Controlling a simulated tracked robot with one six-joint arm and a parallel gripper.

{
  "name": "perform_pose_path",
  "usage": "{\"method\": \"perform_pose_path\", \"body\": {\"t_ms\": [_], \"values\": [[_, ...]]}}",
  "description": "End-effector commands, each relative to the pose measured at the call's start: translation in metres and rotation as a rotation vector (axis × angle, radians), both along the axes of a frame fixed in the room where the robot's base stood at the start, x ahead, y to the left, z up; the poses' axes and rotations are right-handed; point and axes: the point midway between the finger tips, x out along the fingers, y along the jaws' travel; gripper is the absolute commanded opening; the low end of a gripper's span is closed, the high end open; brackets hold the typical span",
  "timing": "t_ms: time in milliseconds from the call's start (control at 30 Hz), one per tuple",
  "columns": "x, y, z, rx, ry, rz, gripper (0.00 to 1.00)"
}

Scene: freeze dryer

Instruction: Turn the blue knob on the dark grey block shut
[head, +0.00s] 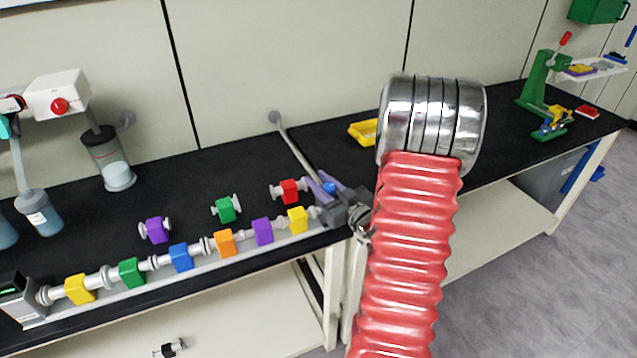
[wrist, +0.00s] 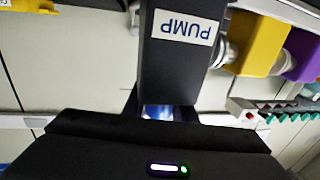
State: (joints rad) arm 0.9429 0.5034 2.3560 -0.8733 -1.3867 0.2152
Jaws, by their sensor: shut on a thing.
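The dark grey block (wrist: 180,45) fills the upper middle of the wrist view, with a white PUMP label upside down on its face. In the head view, the block (head: 345,212) sits at the right end of the valve row, partly hidden by my arm. The blue knob (wrist: 158,112) shows only as a small patch at the block's lower edge in the wrist view. My gripper (wrist: 160,112) is closed around it there, its black body across the bottom. Most of the knob is hidden, so I cannot tell how far it is turned.
A yellow valve block (wrist: 255,45) and a purple one (wrist: 303,55) stand beside the dark grey block. Loose purple (head: 157,230), green (head: 226,209) and red (head: 290,191) valves lie behind the row. A yellow tray (head: 363,132) sits farther back on the black bench.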

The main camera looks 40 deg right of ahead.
Motion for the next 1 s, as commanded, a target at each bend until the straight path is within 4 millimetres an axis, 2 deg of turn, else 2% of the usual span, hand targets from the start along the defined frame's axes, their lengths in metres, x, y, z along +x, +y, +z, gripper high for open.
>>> {"method": "perform_pose_path", "body": {"t_ms": [167,567,1000], "values": [[0.0000,0.0001,0.0000,0.000,0.000,0.000,0.02],[0.0008,0.0030,-0.0001,0.000,0.000,0.042,0.02],[0.0001,0.0099,-0.0003,-0.001,0.000,0.256,0.02]]}}
